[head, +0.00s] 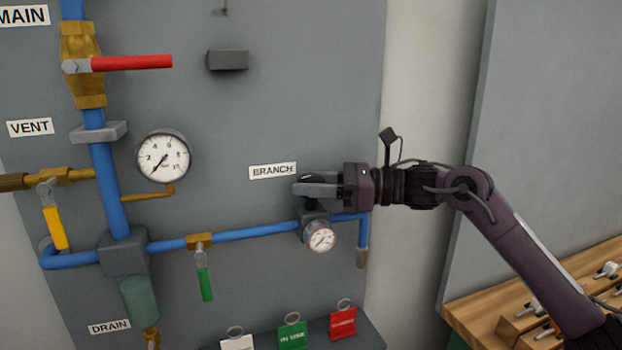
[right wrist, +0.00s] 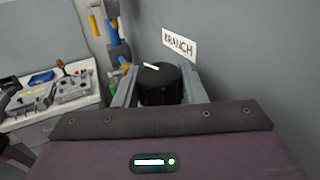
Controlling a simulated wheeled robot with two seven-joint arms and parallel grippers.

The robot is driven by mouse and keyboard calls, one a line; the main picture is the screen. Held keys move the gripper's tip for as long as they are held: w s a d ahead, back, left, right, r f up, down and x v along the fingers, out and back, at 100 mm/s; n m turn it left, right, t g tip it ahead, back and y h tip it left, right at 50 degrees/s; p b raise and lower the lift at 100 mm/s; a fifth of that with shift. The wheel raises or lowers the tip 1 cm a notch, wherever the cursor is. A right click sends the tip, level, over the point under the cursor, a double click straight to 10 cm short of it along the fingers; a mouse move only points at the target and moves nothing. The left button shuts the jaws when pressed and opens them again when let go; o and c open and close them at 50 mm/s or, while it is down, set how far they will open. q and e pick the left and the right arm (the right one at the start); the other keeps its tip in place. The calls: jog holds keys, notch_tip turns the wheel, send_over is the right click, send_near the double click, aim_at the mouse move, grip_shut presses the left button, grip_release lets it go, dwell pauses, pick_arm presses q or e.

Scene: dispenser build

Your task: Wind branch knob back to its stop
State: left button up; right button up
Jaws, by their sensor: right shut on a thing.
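The branch knob (right wrist: 160,84) is a black round knob with a white pointer mark on its top, in the right wrist view. It sits below the BRANCH label (head: 272,171). My right gripper (head: 312,187) reaches in from the right and is shut on the knob, with one finger on each side of it in the right wrist view (right wrist: 160,88). In the head view the fingers mostly hide the knob. A small round gauge (head: 320,237) sits just under it on the blue branch pipe. My left gripper is not in view.
A larger gauge (head: 163,156), a red lever (head: 131,62), a yellow handle (head: 54,228) and a green handle (head: 205,276) stand out from the grey panel. Coloured tags (head: 293,335) hang below. A wooden bench (head: 480,309) with fittings is at the lower right.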

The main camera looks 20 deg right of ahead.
jog(key=shift+r+n+g+y+p, duration=0.1)
jog(key=shift+n+g+y+p, duration=0.5)
jog(key=shift+n+g, duration=0.65)
jog(key=shift+g, duration=0.45)
jog(key=o, duration=0.7)
jog(key=shift+s+d+b, duration=0.2)
jog(key=shift+d+b, duration=0.15)
jog(key=shift+d, duration=0.95)
jog(key=shift+s+d+b, duration=0.2)
jog(key=shift+d+b, duration=0.2)
jog(key=shift+d, duration=0.9)
jog(key=shift+s+d+b, duration=0.2)
jog(key=shift+d+b, duration=0.15)
jog(key=shift+d, duration=0.95)
